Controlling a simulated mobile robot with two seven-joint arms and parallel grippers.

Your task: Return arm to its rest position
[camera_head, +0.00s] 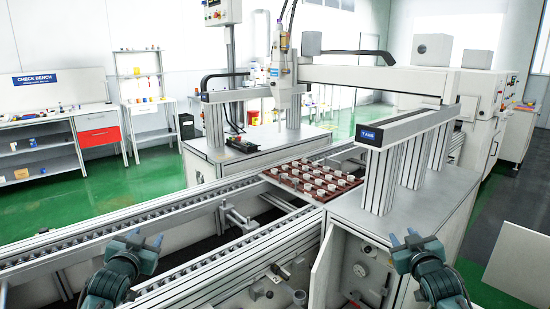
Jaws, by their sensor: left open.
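My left gripper (147,239) is at the lower left of the head view, in front of the near conveyor rail. Its fingers point up and stand apart, with nothing between them. My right gripper (403,238) is at the lower right, in front of the white machine cabinet. Its two blue-grey fingertips also stand apart and hold nothing. Both arms come up from the bottom edge of the view, bent at the wrist.
The conveyor (130,228) runs from the lower left towards a red-brown tray (318,198) holding several small white cups. A gantry (375,72) spans above it. An open cabinet door (328,268) is left of my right arm. Green floor lies beyond the conveyor.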

